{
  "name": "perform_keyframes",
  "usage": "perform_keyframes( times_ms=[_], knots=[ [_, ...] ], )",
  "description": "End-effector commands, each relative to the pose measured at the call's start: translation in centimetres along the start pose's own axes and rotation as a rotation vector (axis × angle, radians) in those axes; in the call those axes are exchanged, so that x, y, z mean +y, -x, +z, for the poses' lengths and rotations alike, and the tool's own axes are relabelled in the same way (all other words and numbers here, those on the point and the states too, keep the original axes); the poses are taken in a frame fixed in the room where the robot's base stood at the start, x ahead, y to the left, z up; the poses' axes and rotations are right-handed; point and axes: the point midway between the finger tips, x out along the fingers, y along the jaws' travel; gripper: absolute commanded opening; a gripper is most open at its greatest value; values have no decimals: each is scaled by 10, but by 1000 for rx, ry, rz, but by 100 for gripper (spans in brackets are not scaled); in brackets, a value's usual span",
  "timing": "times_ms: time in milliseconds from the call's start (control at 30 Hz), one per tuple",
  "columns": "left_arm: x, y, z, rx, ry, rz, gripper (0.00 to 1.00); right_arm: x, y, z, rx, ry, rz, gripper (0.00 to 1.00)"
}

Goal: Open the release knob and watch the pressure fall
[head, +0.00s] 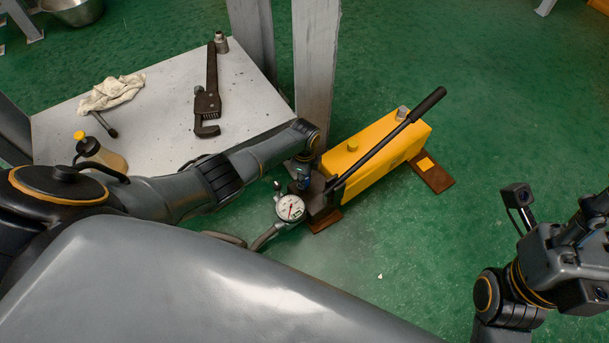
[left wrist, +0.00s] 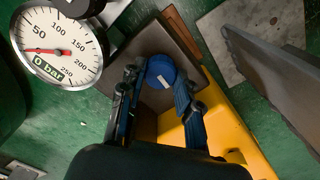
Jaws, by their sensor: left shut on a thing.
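The yellow hand pump (head: 375,145) stands on the green floor, its black lever (head: 390,140) slanting up to the right. The blue release knob (left wrist: 162,72), with a small white mark, lies between the blue pads of my left gripper (left wrist: 168,88), which is shut on it. In the head view my left gripper (head: 303,176) is at the pump's near end and hides the knob. The pressure gauge (head: 290,207) sits beside it. In the left wrist view, the gauge (left wrist: 58,50) has its red needle below 50 and a label reading 0 bar. My right gripper (head: 590,240) is cut by the edge.
A grey platform (head: 150,125) holds a pipe wrench (head: 208,95), a rag (head: 112,92), a metal fitting (head: 221,43) and a yellow-capped bottle (head: 103,157). A grey post (head: 315,75) rises behind the pump. A hose (head: 262,238) runs from the gauge. Floor right of the pump is clear.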

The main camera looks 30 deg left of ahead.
Motion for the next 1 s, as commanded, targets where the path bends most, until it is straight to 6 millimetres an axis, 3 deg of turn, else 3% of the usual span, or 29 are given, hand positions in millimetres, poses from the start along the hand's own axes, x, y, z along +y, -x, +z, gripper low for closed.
perform_keyframes(
  times_ms=[33,100,133,567,767,1000],
  knots=[
    [0,0,2,-3,0,0,39,0,0,0,-1,0,0,40],
    [0,0,2,-3,0,0,53,0,0,0,-2,0,-1,40],
    [0,0,2,-3,0,0,56,0,0,0,-2,0,-1,40],
    [-1,6,0,0,-1,-1,56,0,-2,1,6,2,-4,40],
    [0,31,1,-1,-3,-3,56,0,-2,0,5,1,-3,40],
    [-1,79,1,-1,-2,-5,56,0,-2,0,5,1,-3,40]
  ],
)
